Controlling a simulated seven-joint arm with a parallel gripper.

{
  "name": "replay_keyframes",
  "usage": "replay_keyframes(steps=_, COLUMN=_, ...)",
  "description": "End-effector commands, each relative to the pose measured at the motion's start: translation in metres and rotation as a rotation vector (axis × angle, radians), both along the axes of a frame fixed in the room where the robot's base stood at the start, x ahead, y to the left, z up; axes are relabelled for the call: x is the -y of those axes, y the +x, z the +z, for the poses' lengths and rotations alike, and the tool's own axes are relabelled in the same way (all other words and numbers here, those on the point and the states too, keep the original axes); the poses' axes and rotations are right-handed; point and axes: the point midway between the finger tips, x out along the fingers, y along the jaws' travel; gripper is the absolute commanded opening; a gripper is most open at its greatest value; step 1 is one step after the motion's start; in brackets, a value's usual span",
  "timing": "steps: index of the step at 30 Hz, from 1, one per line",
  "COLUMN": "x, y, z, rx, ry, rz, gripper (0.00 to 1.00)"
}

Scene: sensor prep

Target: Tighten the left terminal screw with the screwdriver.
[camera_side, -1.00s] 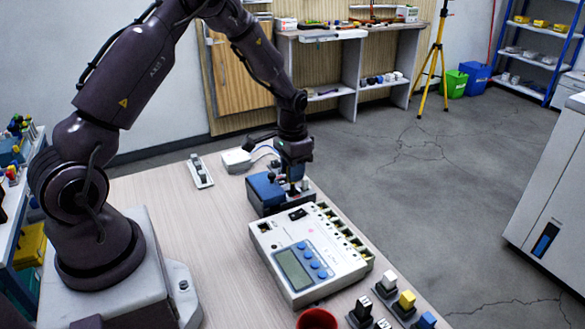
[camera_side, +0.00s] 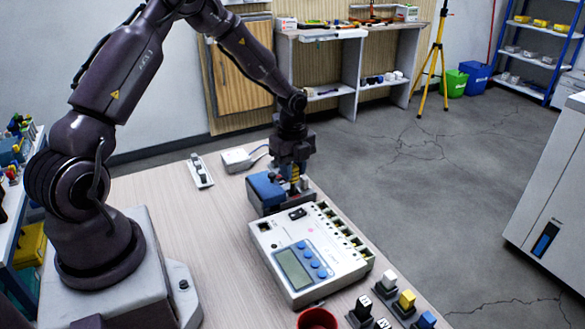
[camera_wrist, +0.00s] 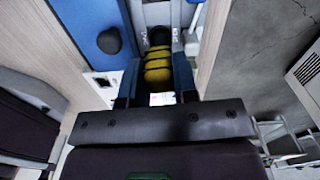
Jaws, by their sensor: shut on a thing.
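My gripper (camera_side: 293,172) is at the far end of the table, above the blue and grey terminal block (camera_side: 264,190). In the wrist view its two blue-sided fingers (camera_wrist: 158,88) are shut on the screwdriver's yellow and black handle (camera_wrist: 158,66). The yellow handle also shows between the fingers in the side view (camera_side: 295,173). The screwdriver looks about upright over the block. Its tip and the left terminal screw are hidden, so I cannot tell whether they touch. The block's blue part with a black knob (camera_wrist: 109,41) lies left of the handle in the wrist view.
A white meter box (camera_side: 309,252) with a screen and blue buttons stands directly in front of the block. A white strip with dark parts (camera_side: 200,171) and a small white box (camera_side: 237,160) lie behind. A red cup (camera_side: 317,319) and several coloured-top pieces (camera_side: 390,281) are at the front.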

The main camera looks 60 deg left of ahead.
Motion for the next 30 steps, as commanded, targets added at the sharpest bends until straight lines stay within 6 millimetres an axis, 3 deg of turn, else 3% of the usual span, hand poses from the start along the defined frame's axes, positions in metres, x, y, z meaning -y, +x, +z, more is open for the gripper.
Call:
replay_keyframes(steps=4, x=0.0004, y=-0.0003, z=-0.0005, rx=-0.001, ry=-0.001, rz=-0.155, gripper=0.06)
replay_keyframes(steps=11, x=0.0007, y=-0.0003, z=-0.0005, rx=-0.002, ry=-0.001, rz=-0.176, gripper=0.06)
replay_keyframes(steps=12, x=0.0007, y=-0.0003, z=-0.0005, rx=-0.002, ry=-0.001, rz=-0.175, gripper=0.32)
replay_keyframes(steps=15, x=0.0006, y=-0.0003, z=-0.0004, rx=-0.002, ry=-0.001, rz=-0.174, gripper=0.55)
replay_keyframes(steps=20, x=0.0004, y=-0.0005, z=-0.0004, rx=-0.002, ry=-0.001, rz=-0.173, gripper=0.57)
replay_keyframes(steps=22, x=0.0003, y=-0.0007, z=-0.0006, rx=-0.003, ry=-0.001, rz=-0.172, gripper=0.69)
replay_keyframes(steps=30, x=-0.0004, y=-0.0027, z=-0.0017, rx=-0.01, ry=-0.002, rz=-0.166, gripper=0.69)
